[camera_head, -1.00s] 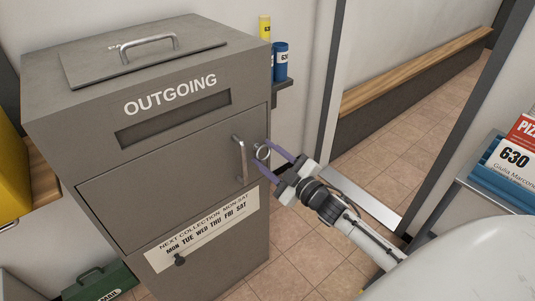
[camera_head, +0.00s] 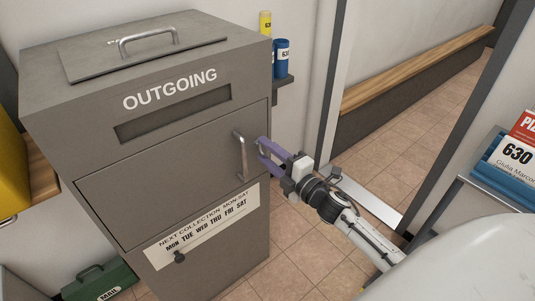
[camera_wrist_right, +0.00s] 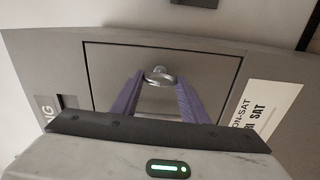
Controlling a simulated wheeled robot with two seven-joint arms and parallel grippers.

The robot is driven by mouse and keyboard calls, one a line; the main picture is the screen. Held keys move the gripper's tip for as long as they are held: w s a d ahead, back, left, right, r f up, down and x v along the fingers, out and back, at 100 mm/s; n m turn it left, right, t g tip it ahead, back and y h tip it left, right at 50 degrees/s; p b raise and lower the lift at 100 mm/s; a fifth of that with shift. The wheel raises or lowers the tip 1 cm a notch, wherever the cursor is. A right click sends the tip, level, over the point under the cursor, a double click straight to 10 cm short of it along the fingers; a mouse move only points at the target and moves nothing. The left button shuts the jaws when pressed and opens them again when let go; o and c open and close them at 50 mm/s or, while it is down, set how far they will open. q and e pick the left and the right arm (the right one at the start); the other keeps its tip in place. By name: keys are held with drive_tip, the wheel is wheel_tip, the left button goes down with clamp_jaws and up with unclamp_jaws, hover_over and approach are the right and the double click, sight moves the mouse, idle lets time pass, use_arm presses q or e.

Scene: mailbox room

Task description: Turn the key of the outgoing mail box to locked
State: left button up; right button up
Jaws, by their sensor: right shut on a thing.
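The grey outgoing mail box (camera_head: 95,165) stands at the left in the head view, with a door handle (camera_head: 241,156) on its front door. My right gripper (camera_head: 264,151) is at the door's right edge, just right of the handle. In the right wrist view, a round silver key head (camera_wrist_right: 160,75) shows between the tips of its purple fingers (camera_wrist_right: 160,84). The gripper is shut on the key. In the head view the fingers hide the key, so I cannot tell its turn angle there. My left gripper is not in view.
A small shelf with a blue canister (camera_head: 282,58) and a yellow canister (camera_head: 265,24) is behind the box. A green case (camera_head: 101,281) lies on the floor at lower left. A blue tray (camera_head: 507,165) is at the right. The floor right of the box is clear.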

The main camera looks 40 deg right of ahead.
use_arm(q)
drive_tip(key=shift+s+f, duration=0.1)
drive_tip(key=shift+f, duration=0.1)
use_arm(e)
drive_tip(key=shift+n, duration=0.5)
drive_tip(key=o, duration=1.1)
drive_tip(key=shift+c, duration=0.2)
drive_tip(key=s, duration=1)
drive_tip(key=shift+s+d, duration=0.15)
drive_tip(key=shift+d, duration=0.25)
use_arm(q)
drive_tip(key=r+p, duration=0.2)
drive_tip(key=p, duration=0.1)
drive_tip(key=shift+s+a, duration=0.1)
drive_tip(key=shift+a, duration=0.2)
use_arm(e)
drive_tip(key=s+a+f+m+g, duration=0.4)
drive_tip(key=s+a+f+m, duration=0.4)
drive_tip(key=a, duration=0.2)
drive_tip(key=s+a+f+m+g+y, duration=0.1)
drive_tip(key=s+a+f+m+g, duration=0.4)
drive_tip(key=s+a+f+m, duration=0.3)
drive_tip(key=shift+s+a+m, duration=0.5)
drive_tip(key=shift+s+a, duration=0.25)
drive_tip(key=shift+a, duration=0.45)
